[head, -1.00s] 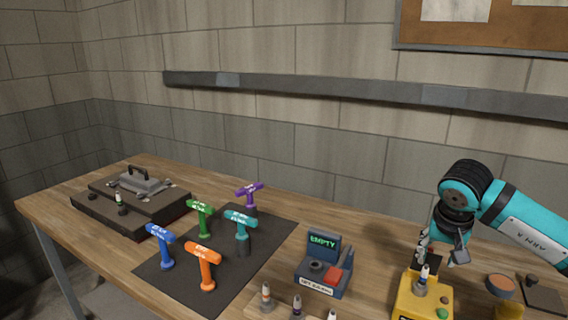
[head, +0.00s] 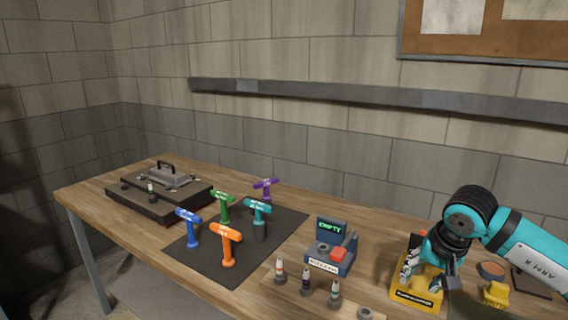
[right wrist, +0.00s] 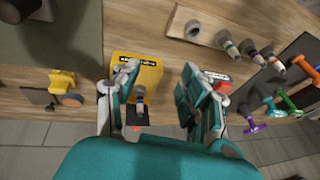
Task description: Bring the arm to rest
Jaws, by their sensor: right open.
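My right arm (head: 525,246) comes in from the right in the head view. Its gripper (head: 432,272) is open in front of and over the yellow box (head: 417,297), hiding part of it. In the right wrist view the open gripper (right wrist: 162,92) has its fingers spread with nothing between the tips. The yellow box (right wrist: 150,76) lies below, nearer the left finger, with a small upright piece (right wrist: 140,98) on it. Whether any finger touches the box cannot be told. My left gripper is not in view.
A grey device with a green "EMPTY" screen (head: 331,231) stands mid-table. Several bottle-like pieces stand on a wooden rack (head: 318,301) in front. T-handled tools stand on a dark mat (head: 193,252). A dark case (head: 150,206) is far left. A round orange-topped piece (head: 491,270) sits right.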

